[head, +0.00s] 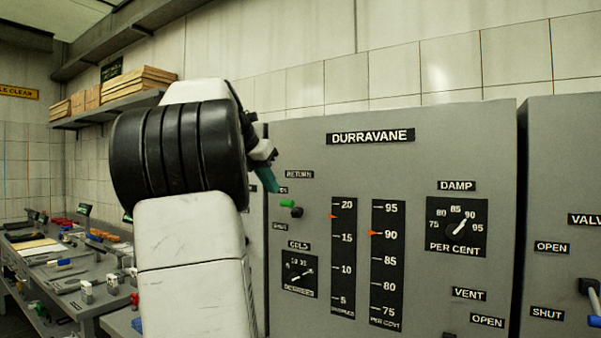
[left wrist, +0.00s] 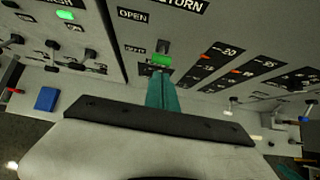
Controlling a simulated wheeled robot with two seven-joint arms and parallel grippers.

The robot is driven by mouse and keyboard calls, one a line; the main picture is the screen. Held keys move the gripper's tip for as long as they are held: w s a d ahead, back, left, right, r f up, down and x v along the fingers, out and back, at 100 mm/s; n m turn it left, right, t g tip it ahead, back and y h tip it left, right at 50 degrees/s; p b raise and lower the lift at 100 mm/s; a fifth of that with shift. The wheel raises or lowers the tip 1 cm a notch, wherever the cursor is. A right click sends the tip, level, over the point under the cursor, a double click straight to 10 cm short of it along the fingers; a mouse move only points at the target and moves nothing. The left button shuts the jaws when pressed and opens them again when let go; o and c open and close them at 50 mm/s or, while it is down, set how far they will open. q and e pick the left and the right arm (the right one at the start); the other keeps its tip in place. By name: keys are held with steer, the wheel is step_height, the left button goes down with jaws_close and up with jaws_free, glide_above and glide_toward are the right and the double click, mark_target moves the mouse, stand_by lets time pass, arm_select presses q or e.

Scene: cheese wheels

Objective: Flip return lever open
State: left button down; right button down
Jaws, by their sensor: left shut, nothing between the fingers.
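The return lever has a green grip (head: 287,203) and a dark base (head: 297,212) on the grey DURRAVANE panel (head: 300,145), under the RETURN label. In the left wrist view the green grip (left wrist: 162,61) shows just beyond my fingertips, near the OPEN label (left wrist: 133,15). I cannot tell the lever's exact angle. My left gripper (head: 273,187) has teal fingers, shut and empty, just above and left of the grip in the head view. The fingers (left wrist: 165,80) also show in the wrist view. Contact with the lever is unclear. My right gripper is not in view.
A DAMP dial (head: 457,226) is further right. A separate cabinet with a blue-handled lever (head: 595,321) stands at the right edge. A cluttered workbench (head: 60,270) is at left.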

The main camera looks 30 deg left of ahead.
arm_select(q)
steer(key=shift+r, duration=1.65)
steer(key=shift+d, duration=0.1)
steer(key=s+d+f+m+g+h, duration=0.1)
steer(key=s+d+f+m, duration=0.2)
steer(key=d+f+m, duration=0.35)
steer(key=s+d+f+m, duration=0.4)
steer(key=d+m, duration=0.6)
steer(key=s+d+f+m, duration=0.6)
steer(key=f+m, duration=0.3)
steer(key=s+d+f+m+g, duration=0.1)
steer(key=s+d+f+m, duration=0.5)
steer(key=f+m, duration=0.3)
steer(key=shift+s+f+m+g, duration=0.3)
steer(key=shift+s+m, duration=0.25)
steer(key=shift+s, duration=0.25)
steer(key=shift+a, duration=0.1)
